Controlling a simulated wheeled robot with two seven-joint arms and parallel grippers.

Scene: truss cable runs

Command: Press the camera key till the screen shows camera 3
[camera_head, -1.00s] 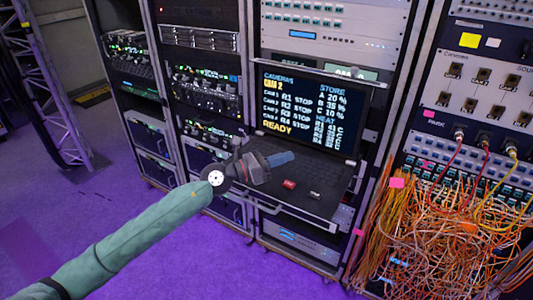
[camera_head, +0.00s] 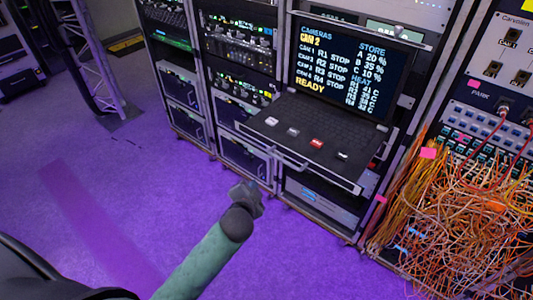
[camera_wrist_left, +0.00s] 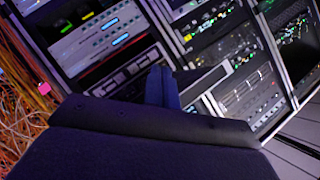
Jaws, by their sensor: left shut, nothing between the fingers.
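The screen (camera_head: 347,70) stands in the middle rack and reads "CAM 2" in yellow under "CAMERAS", with "READY" at the bottom. Key labels are too small to read. My left gripper (camera_head: 246,196) is in front of and below the tray, apart from the keys. In the left wrist view its blue fingers (camera_wrist_left: 161,86) are together and empty. My right gripper is not in view.
A tangle of orange cables (camera_head: 450,215) hangs at the right rack, beside the tray. A handle bar (camera_head: 272,150) runs along the tray's front edge. A truss leg (camera_head: 95,65) stands at the left. The purple floor in front is clear.

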